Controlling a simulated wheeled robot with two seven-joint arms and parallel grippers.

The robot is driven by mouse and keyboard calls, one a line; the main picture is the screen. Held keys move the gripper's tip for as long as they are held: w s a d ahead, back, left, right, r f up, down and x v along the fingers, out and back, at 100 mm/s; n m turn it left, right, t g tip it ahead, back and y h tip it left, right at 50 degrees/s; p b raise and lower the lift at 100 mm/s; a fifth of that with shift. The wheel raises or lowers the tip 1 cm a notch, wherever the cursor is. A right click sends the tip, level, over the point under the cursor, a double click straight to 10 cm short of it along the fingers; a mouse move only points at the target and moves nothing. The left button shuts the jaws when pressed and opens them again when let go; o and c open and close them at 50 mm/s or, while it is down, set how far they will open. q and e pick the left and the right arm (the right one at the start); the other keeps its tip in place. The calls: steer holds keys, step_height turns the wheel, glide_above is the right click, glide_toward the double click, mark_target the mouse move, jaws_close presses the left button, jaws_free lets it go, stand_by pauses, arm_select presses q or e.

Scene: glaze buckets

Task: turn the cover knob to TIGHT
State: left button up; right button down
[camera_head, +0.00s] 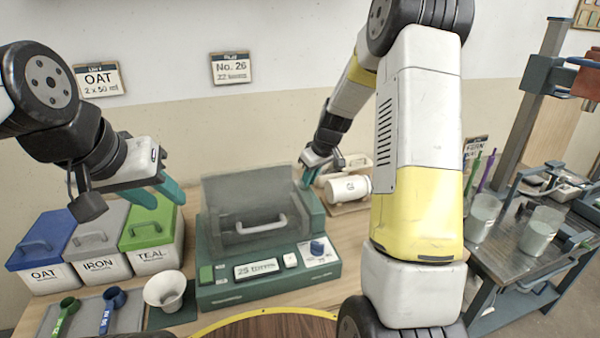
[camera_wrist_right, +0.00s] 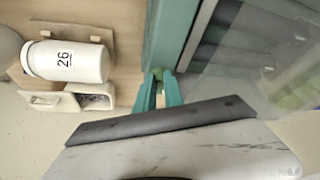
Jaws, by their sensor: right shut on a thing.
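A dark green machine (camera_head: 240,291) stands on the table, with a clear grey cover (camera_head: 245,190) that has a pale handle (camera_head: 262,226). My right gripper (camera_head: 308,180) is at the machine's upper right side, beside the cover. In the right wrist view its teal fingers (camera_wrist_right: 158,88) are shut on a small part at the machine's edge, which looks like the cover knob (camera_wrist_right: 158,72). The fingers hide most of it, and no TIGHT marking or knob setting can be read. My left gripper (camera_head: 158,194) is open and empty above the lidded bins.
Bins marked OAT (camera_head: 42,253), IRON (camera_head: 98,243) and TEAL (camera_head: 152,238) stand left of the machine. A white cup (camera_head: 165,290) and scoops (camera_head: 112,297) are in front of them. A white jar (camera_head: 347,188) marked 26 lies right of my right gripper. A blue dial (camera_head: 317,247) is on the front panel.

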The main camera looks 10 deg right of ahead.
steer(key=shift+s+a+m+t+h, duration=0.1)
steer(key=shift+m+h, duration=0.15)
steer(key=shift+m, duration=0.5)
steer(key=shift+a+m+t+h, duration=0.15)
steer(key=shift+m+h, duration=0.15)
steer(key=shift+m, duration=0.4)
steer(key=shift+s+a+m+t+h, duration=0.1)
steer(key=shift+m+h, duration=0.15)
steer(key=shift+m, duration=0.5)
steer(key=c, duration=1.4)
jaws_free()
steer(key=shift+c, duration=0.2)
steer(key=shift+a, duration=0.15)
